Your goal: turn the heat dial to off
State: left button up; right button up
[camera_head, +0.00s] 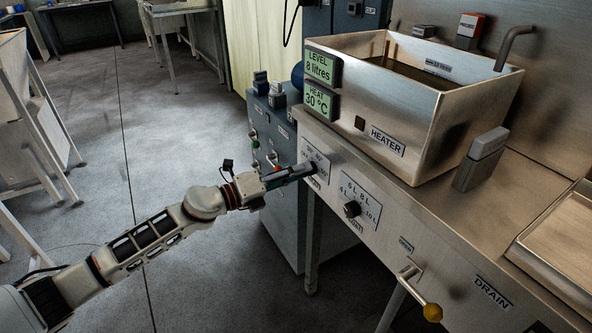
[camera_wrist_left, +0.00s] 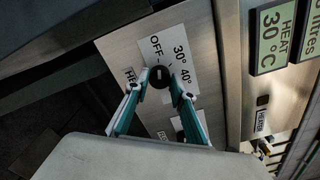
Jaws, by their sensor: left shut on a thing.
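The heat dial (camera_wrist_left: 160,77) is a round black knob on a white label plate (camera_wrist_left: 172,48) marked OFF, 30° and 40°, on the steel front panel. My left gripper (camera_wrist_left: 159,80) has its two teal and white fingers closed on opposite sides of the knob. In the head view my left gripper (camera_head: 308,171) reaches the panel from the left and hides the dial. A pale mark shows on the knob's face, but I cannot tell exactly where it points. The green heat display (camera_head: 319,101) reads 30 °C. My right gripper is not in view.
A level dial (camera_head: 352,209) with litre marks sits just right of the heat dial. A drain lever (camera_head: 409,272) with a yellow knob sticks out farther right. The steel tank (camera_head: 440,126) stands above. A grey cabinet (camera_head: 284,225) is behind my gripper. Open floor lies left.

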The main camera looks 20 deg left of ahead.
pick_arm(q)
jog(key=shift+w+r+n, duration=0.1)
jog(key=shift+r+n, duration=0.05)
jog(key=shift+n, duration=0.15)
jog(key=o, duration=1.1)
